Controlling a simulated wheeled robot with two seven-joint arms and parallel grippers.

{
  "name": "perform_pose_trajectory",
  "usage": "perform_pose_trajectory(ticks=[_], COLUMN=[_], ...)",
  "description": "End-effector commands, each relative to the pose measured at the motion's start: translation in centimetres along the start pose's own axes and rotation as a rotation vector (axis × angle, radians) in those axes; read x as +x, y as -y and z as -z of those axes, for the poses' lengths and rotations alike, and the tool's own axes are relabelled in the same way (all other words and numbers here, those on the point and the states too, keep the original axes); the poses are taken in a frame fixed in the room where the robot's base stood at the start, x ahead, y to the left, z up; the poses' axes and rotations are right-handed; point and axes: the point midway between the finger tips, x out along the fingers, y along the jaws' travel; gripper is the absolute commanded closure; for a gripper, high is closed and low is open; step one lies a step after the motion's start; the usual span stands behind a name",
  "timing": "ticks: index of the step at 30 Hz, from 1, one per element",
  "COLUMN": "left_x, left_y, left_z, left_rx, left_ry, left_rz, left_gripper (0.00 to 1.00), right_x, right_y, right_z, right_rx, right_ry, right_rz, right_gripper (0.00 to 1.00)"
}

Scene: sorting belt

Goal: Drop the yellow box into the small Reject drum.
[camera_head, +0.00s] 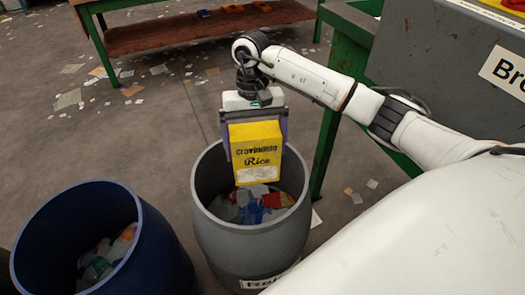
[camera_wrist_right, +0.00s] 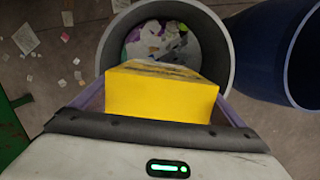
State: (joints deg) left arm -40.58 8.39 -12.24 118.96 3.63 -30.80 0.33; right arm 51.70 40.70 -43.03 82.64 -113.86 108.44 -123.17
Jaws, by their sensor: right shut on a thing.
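The yellow box (camera_head: 256,152), printed with "Rice", is held upright between the fingers of my right gripper (camera_head: 255,140). Its lower part hangs over the mouth of the grey drum (camera_head: 245,250), whose label starts with "Re" and is partly cut off. The drum holds mixed scraps. In the right wrist view, the yellow box (camera_wrist_right: 160,97) sits between the fingers, with the grey drum's rim (camera_wrist_right: 222,30) and open mouth beyond it. My left gripper is in neither view.
A blue drum (camera_head: 160,245) with scraps inside stands left of the grey one. A green-legged table (camera_head: 170,36) is at the back. A green frame post (camera_head: 325,150) and a grey panel (camera_head: 440,70) are at the right. Litter lies on the floor.

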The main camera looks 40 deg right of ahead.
Motion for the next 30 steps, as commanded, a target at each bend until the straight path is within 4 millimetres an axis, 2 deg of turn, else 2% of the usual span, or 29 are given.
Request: perform_pose_trajectory(ticks=[1,10,21,22,23,30], left_x=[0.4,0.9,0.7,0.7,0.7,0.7], left_y=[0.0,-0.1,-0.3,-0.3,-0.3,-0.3], left_z=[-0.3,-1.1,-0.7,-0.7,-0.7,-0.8], left_rx=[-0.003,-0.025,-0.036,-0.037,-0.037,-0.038], left_ry=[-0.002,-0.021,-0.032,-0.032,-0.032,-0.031], left_rz=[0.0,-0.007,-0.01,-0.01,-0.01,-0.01], left_gripper=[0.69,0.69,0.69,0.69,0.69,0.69], right_x=[0.9,4.3,4.8,4.8,4.8,4.6], right_y=[0.0,0.0,0.0,0.0,0.0,0.0], right_z=[0.1,0.6,0.7,0.7,0.7,0.7], right_rx=[0.0,-0.001,-0.001,-0.001,-0.001,-0.001], right_ry=[0.003,0.001,0.0,0.0,0.0,0.0], right_rz=[0.0,0.0,0.0,0.0,0.0,0.0], right_gripper=[0.39,0.39,0.39,0.04,0.0,0.0])
